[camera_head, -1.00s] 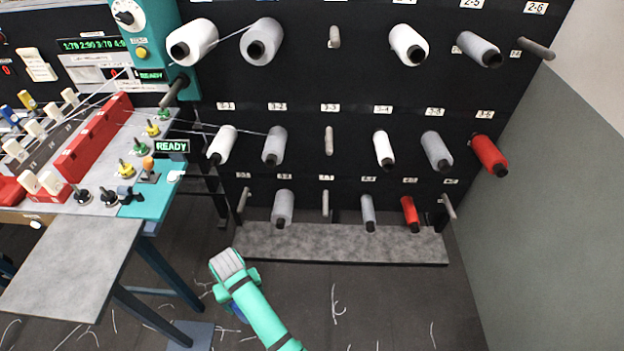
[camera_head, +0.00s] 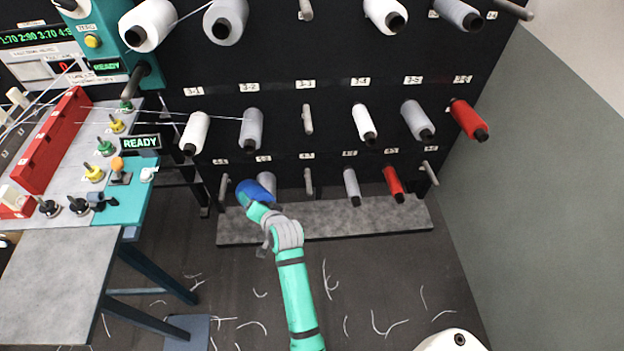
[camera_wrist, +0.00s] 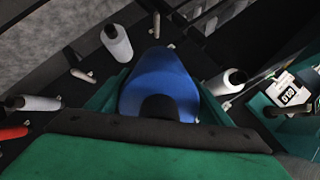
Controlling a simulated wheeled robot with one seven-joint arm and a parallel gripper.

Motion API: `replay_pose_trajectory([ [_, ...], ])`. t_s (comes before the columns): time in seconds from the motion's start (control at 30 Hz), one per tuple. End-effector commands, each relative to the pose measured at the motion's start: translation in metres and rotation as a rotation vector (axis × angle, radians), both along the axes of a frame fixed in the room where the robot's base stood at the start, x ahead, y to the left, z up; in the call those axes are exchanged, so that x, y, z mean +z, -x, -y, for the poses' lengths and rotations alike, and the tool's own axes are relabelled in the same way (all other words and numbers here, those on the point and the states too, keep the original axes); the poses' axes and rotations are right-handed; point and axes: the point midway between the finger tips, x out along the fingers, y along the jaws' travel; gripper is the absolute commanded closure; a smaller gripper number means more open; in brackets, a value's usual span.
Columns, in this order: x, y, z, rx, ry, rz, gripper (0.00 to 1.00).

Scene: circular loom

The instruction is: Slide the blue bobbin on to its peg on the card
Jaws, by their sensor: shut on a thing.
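The blue bobbin (camera_head: 254,191) is held up in front of the bottom row of the black peg card (camera_head: 300,65). In the wrist view the blue bobbin (camera_wrist: 155,85) sits between the green fingers of my gripper (camera_wrist: 160,98), which is shut on it. My gripper (camera_head: 254,207) is low, at the left of the card, in the head view. An empty grey peg (camera_head: 223,187) stands just left of the blue bobbin, and another empty peg (camera_head: 308,181) to its right. The bobbin is off any peg as far as I can tell; its far end is hidden.
A grey bobbin (camera_head: 267,182) on the bottom row is partly hidden behind the blue one. Other bobbins, such as the red one (camera_head: 393,184), fill neighbouring pegs. A grey ledge (camera_head: 340,218) runs below. A table (camera_head: 55,270) stands left. Threads lie on the floor.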

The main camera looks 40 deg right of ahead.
Motion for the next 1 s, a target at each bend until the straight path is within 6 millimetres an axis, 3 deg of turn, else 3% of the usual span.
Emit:
replay_pose_trajectory([
  [0.1,0.029,0.016,0.051,-0.159,0.026,0.15,0.8],
  [0.2,0.052,0.033,0.088,-0.269,0.057,0.251,0.8],
  [0.4,0.087,0.066,0.135,-0.407,0.114,0.38,0.8],
  [0.67,0.104,0.085,0.156,-0.467,0.144,0.434,0.8],
  [1.0,0.103,0.071,0.165,-0.468,0.144,0.435,0.8],
])
